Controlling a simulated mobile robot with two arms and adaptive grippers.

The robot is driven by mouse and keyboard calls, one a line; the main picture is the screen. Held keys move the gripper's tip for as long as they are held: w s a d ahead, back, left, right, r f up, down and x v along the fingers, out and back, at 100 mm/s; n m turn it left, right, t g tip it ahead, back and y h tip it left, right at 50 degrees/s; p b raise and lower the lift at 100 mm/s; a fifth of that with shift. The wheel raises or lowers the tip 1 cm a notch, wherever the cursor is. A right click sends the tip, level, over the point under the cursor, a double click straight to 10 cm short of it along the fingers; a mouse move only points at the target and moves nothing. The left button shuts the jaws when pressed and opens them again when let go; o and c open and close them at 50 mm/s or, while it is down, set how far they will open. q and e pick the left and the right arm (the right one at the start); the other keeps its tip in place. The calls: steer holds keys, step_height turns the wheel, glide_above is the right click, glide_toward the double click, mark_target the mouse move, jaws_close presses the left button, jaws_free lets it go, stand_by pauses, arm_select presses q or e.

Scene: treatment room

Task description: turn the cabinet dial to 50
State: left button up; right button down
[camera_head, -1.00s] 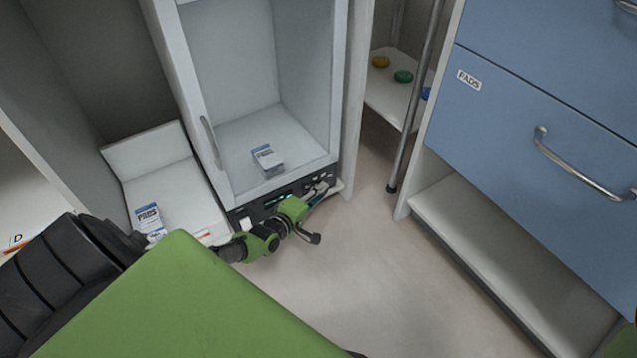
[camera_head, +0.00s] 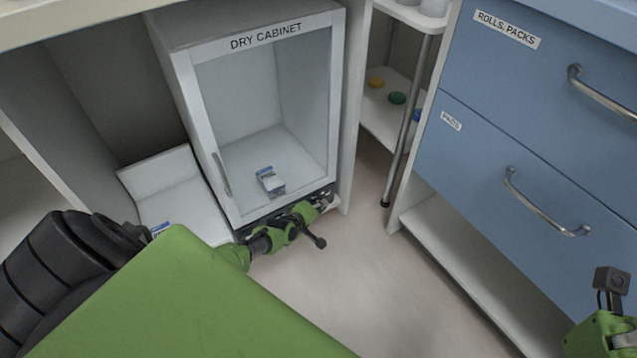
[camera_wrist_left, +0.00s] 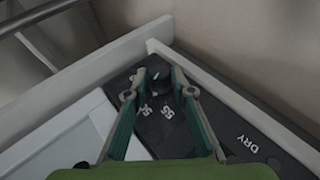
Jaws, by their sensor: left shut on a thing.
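The dry cabinet (camera_head: 183,85) stands low in the head view with its glass door shut. Its dark control panel (camera_wrist_left: 250,138) runs below the door. The black dial (camera_wrist_left: 157,77) is at the panel's end in the left wrist view, with a number 55 and another partly covered number beside it. My left gripper (camera_head: 324,196) is at the right end of the panel, its two fingers (camera_wrist_left: 160,80) shut on the dial from both sides. The dial's pointer is too dark to read. Part of my right wrist (camera_head: 605,330) shows at the lower right; its fingers are not visible.
A small blue-and-white box (camera_head: 270,181) lies inside the cabinet. A blue drawer unit (camera_head: 480,150) with metal handles stands to the right. A metal post (camera_head: 405,135) and a shelf with coloured discs (camera_head: 397,97) are between them. The floor (camera_head: 370,270) in front is clear.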

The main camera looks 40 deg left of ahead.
stand_by(0.4)
arm_select(q)
steer(key=o, duration=1.1)
steer(key=v, duration=1.2)
